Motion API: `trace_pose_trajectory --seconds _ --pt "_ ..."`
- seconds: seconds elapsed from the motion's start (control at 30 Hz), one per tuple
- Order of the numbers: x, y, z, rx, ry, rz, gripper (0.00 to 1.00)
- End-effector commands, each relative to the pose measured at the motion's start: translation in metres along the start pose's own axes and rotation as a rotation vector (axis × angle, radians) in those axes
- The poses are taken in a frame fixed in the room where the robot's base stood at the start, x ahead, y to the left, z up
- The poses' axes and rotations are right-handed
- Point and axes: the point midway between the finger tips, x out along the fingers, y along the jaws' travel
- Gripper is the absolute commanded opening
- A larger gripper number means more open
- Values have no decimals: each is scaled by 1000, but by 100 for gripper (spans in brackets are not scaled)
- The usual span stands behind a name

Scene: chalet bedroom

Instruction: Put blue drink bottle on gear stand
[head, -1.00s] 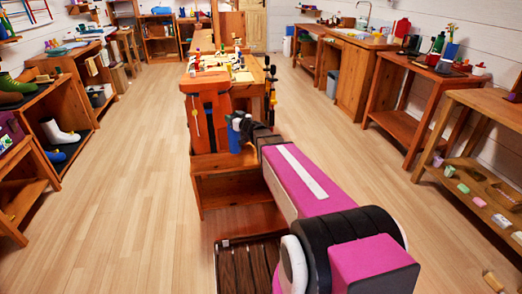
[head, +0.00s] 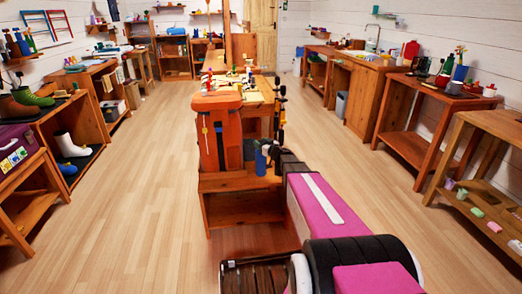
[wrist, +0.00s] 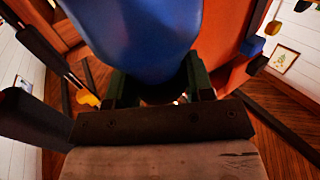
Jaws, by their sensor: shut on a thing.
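The blue drink bottle (head: 261,161) is held at the end of my arm, in front of the central wooden bench's right side. My gripper (wrist: 158,90) is shut on it. In the wrist view the bottle (wrist: 140,35) fills the upper middle between the two dark green fingers, and its lower end is hidden behind the gripper. I cannot tell for certain which piece of furniture is the gear stand. The central orange-brown bench (head: 240,181) stands just beyond my gripper, with an orange upright part on top. I cannot tell whether the bottle touches it.
Wooden shelves with boots (head: 72,146) line the left wall. Benches and a table (head: 407,147) with bottles stand on the right. Clear plank floor (head: 140,200) runs along both sides of the central bench. A dark slatted piece (head: 252,278) lies at the bottom of the head view.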

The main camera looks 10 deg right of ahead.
Motion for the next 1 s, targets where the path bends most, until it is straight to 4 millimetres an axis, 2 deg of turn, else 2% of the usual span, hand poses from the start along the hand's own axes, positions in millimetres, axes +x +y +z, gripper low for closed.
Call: trace_pose_trajectory --seconds 0.23,0.63,0.67,0.7,0.73,1.0 --pt "1 0 32 2 0 0 0" --pt "0 0 36 1 1 0 0" --pt "0 0 36 0 0 0 54" --pt "0 0 36 0 0 0 67" --pt "0 0 36 0 0 1 73" --pt "0 0 35 0 0 1 73"
